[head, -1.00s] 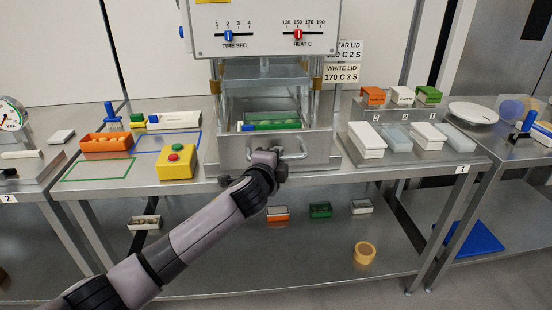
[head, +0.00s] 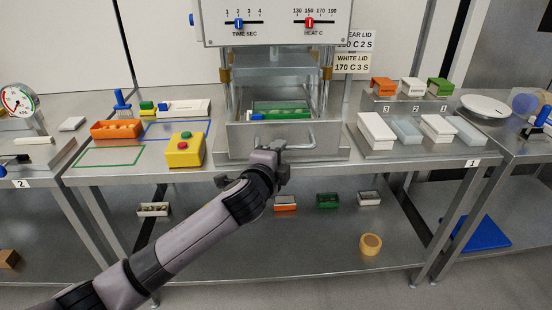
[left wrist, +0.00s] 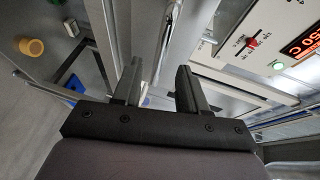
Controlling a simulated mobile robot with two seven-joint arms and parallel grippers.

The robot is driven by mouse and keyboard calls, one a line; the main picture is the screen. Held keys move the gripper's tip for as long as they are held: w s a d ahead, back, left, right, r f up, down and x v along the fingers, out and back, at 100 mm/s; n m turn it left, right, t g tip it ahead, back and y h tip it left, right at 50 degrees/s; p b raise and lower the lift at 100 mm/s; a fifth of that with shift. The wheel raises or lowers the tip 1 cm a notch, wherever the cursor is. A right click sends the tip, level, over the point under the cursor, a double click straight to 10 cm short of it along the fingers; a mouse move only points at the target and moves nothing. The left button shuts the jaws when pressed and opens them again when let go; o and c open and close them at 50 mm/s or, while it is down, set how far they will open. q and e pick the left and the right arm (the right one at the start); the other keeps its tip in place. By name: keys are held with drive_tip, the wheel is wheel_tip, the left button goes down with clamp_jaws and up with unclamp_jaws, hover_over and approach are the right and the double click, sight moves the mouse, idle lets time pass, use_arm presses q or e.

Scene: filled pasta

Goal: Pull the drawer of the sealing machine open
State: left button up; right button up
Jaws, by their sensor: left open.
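The sealing machine (head: 275,22) stands at the back centre of the table. Its metal drawer (head: 238,142) sits at its base, and a green tray (head: 280,107) with a blue piece shows inside, behind the drawer front. The drawer has a bar handle (head: 312,141) across its front. My left gripper (head: 277,150) is at the handle, partly covering it. In the left wrist view its two fingers (left wrist: 160,82) are apart, with metal strips of the machine beyond them. I cannot tell whether the handle lies between the fingers. My right gripper is not in view.
A yellow button box (head: 185,151) and an orange tray (head: 116,131) stand left of the drawer. A rack with white and clear boxes (head: 376,128) is on the right. Below, the lower shelf holds small trays and a tape roll (head: 370,245).

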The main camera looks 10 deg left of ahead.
use_arm(q)
drive_tip(key=shift+v, duration=0.85)
drive_tip(key=s+a+f+n+g+h, duration=0.1)
drive_tip(key=s+f+n+g+h, duration=0.15)
drive_tip(key=s+f+n, duration=0.95)
drive_tip(key=s+a+f+n+g+y, duration=0.1)
drive_tip(key=s+a+f+n, duration=0.1)
drive_tip(key=s+f, duration=0.5)
drive_tip(key=s+a+f+n+g+y, duration=0.1)
drive_tip(key=s+a+f, duration=0.4)
drive_tip(key=s, duration=0.7)
wheel_tip(320, 180, down, 3)
drive_tip(key=shift+s+a+r+n+g, duration=0.1)
drive_tip(key=shift+s+a+n+g, duration=0.25)
drive_tip(key=shift+n+g, duration=0.15)
